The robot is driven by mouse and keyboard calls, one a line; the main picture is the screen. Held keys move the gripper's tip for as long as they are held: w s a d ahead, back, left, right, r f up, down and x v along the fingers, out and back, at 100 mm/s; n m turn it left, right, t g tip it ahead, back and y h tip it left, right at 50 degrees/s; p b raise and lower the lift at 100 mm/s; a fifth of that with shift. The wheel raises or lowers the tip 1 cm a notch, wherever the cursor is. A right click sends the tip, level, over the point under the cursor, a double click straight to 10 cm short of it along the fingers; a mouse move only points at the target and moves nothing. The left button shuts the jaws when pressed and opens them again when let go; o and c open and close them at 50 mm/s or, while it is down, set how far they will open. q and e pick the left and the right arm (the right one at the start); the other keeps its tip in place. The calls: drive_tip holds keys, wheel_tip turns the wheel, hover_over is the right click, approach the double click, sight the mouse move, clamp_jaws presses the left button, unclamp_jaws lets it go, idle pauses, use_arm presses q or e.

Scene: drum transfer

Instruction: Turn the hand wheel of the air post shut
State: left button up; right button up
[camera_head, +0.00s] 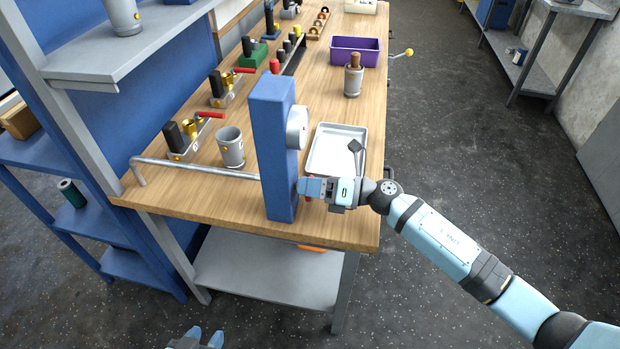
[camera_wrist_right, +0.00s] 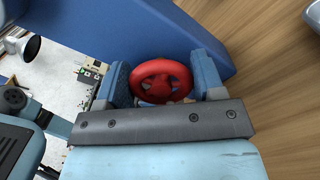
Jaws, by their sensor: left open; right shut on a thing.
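The blue air post (camera_head: 270,150) stands upright at the near end of the wooden bench, with a round white gauge (camera_head: 297,127) on its right side. The red hand wheel (camera_wrist_right: 160,82) shows in the right wrist view, against the blue post. My right gripper (camera_head: 312,188) is at the lower right side of the post, its fingers (camera_wrist_right: 163,78) shut on either side of the wheel's rim. In the head view the gripper hides nearly all of the wheel. My left gripper (camera_head: 205,339) is open and empty at the bottom edge, below the bench, partly cut off.
A grey pipe (camera_head: 200,168) runs left from the post. A metal cup (camera_head: 231,147) stands left of the post, a silver tray (camera_head: 337,150) right of it. Red-handled fixtures (camera_head: 190,140) and a purple bin (camera_head: 354,51) are farther back.

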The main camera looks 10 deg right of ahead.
drive_tip(key=shift+m, duration=0.3)
drive_tip(key=o, duration=0.9)
drive_tip(key=shift+d, duration=0.15)
drive_tip(key=v, duration=1.3)
drive_tip(key=shift+s+d+r+b, duration=0.1)
drive_tip(key=shift+s+d+b, duration=0.05)
drive_tip(key=shift+d+b, duration=0.15)
